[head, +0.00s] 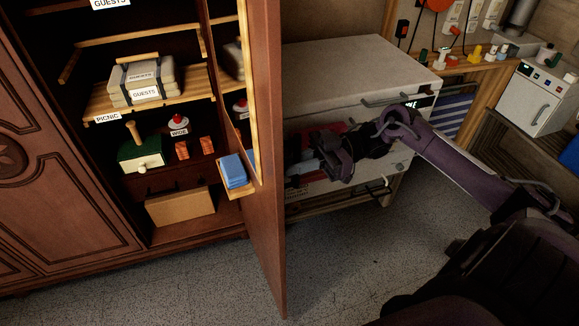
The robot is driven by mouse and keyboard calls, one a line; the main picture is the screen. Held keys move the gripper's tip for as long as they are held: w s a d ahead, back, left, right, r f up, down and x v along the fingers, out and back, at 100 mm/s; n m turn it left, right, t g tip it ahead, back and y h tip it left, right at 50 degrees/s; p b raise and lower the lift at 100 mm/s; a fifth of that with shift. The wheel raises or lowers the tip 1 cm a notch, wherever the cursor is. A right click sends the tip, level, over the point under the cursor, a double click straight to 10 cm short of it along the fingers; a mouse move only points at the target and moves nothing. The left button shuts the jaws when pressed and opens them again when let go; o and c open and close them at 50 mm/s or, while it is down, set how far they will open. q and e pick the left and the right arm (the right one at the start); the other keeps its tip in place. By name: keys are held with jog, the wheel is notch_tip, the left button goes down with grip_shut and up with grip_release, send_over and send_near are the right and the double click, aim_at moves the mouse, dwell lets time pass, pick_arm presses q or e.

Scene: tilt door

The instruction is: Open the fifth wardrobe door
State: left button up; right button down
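A dark brown wardrobe fills the left of the head view. Its door (264,215) stands swung out towards me, seen nearly edge-on, and the compartment behind it lies open. I cannot tell its number in the row. A carved door (50,150) at the left is shut. My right arm comes in from the right, and its dark gripper (305,162) is beside the open door, on the side away from the compartment. Whether it touches the door is unclear. Its fingers are too dark to read. My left gripper is not in view.
A blue item (233,171) sits in the door's rack. A white-topped cabinet (350,68) stands behind my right arm. Grey floor (340,260) is clear right of the door.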

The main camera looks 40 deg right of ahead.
jog(key=shift+d, duration=0.25)
jog(key=c, duration=1.5)
grip_release()
jog(key=b+v, duration=0.3)
jog(key=v, duration=0.4)
jog(key=shift+s+d, duration=0.1)
jog(key=shift+d, duration=0.3)
